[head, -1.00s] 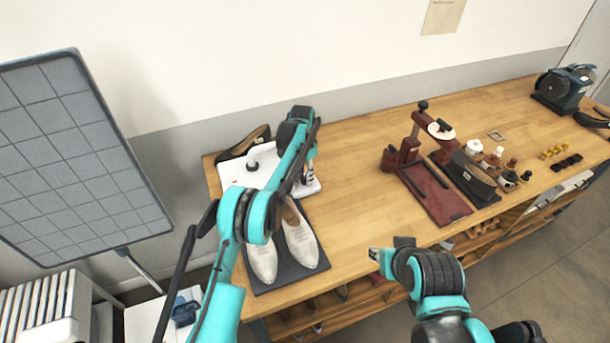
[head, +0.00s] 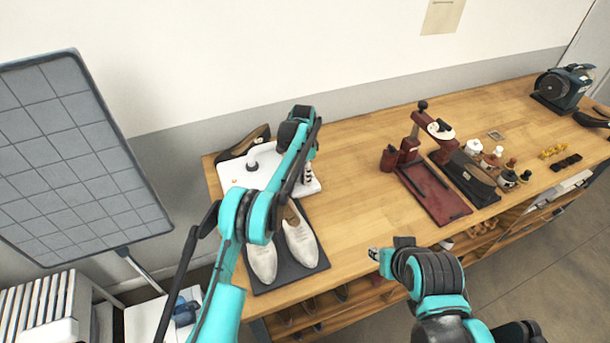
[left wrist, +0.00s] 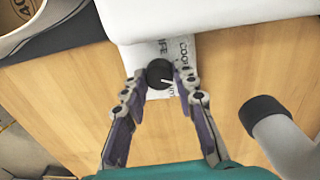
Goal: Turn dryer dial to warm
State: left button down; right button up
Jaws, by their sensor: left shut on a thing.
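The white dryer (head: 232,174) stands at the left end of the bench, with a short upright nozzle on top. Its black round dial (left wrist: 160,74) sits on a white, printed plate (left wrist: 188,48) in the left wrist view. The dial's white pointer line points to the right and slightly down in that view. The print is only partly readable; one word looks like "COOL". My left gripper (left wrist: 161,78) is shut on the dial, a finger on each side. In the head view my left arm hides the dial. My right gripper (head: 374,255) hovers by the bench's front edge, its fingers too small to read.
Pale shoes (head: 300,240) lie on a dark mat (head: 288,276) in front of the dryer. A dark shoe (head: 246,141) is behind it. A dark red stand (head: 436,190), brushes and small bottles are farther right. The bench middle (head: 350,180) is clear.

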pick_arm(q)
jog(key=c, duration=1.5)
grip_release()
jog(key=shift+o, duration=0.2)
notch_tip(320, 180, up, 12)
jog(key=shift+w+a, duration=0.15)
jog(key=shift+w, duration=0.15)
